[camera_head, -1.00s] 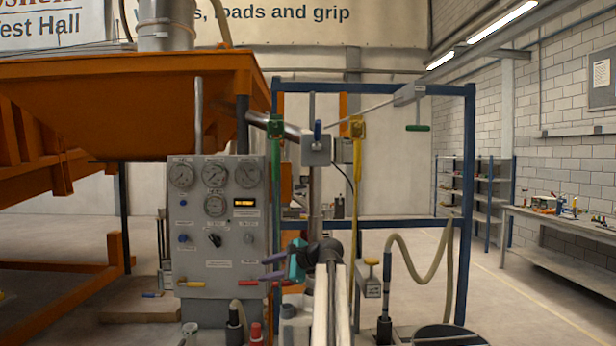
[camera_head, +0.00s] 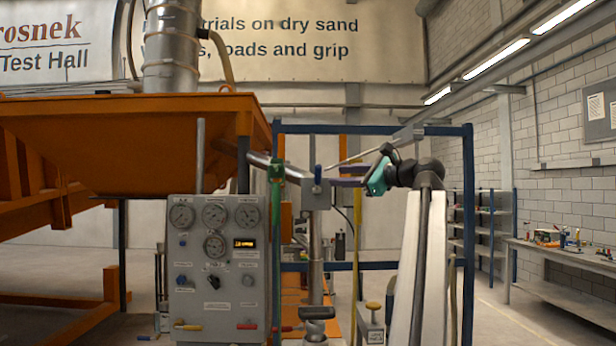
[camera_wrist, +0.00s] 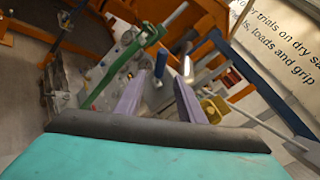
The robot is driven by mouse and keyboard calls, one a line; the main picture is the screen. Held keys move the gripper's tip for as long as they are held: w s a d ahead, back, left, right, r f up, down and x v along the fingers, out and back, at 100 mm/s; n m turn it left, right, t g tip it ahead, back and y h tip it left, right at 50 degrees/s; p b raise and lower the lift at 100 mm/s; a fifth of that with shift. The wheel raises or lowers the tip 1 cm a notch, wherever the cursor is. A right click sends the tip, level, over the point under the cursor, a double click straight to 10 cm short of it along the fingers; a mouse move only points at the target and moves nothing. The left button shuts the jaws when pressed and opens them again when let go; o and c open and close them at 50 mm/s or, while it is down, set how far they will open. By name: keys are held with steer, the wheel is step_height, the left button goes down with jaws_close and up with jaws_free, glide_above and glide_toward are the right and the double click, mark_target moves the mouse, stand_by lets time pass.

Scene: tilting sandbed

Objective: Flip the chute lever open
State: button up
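A short upright lever with a blue handle (camera_head: 318,178) stands on a grey box (camera_head: 316,197) at the end of the chute pipe (camera_head: 262,162). No readable label names it as the chute lever. My gripper (camera_head: 338,176), teal with purple fingers, is raised just right of this handle and points left at it. In the wrist view my gripper (camera_wrist: 158,88) has its fingers apart with nothing between them. The blue handle (camera_wrist: 160,62) shows upright beyond the fingertips, in line with the gap. I see no contact.
A green bracket (camera_head: 276,172) stands left of the handle; a yellow post (camera_head: 357,240) stands right, with a yellow part (camera_wrist: 213,108) close to my right finger. A slanting rod (camera_head: 360,155) and blue frame (camera_head: 469,220) surround my arm. A gauge panel (camera_head: 214,260) is lower left.

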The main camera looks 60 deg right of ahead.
mark_target(318, 179)
stand_by(0.4)
steer(key=w+d+p, duration=0.2)
steer(key=w+p, duration=0.2)
steer(key=w, duration=0.9)
steer(key=shift+w+d, duration=0.3)
steer(key=shift+c, duration=0.2)
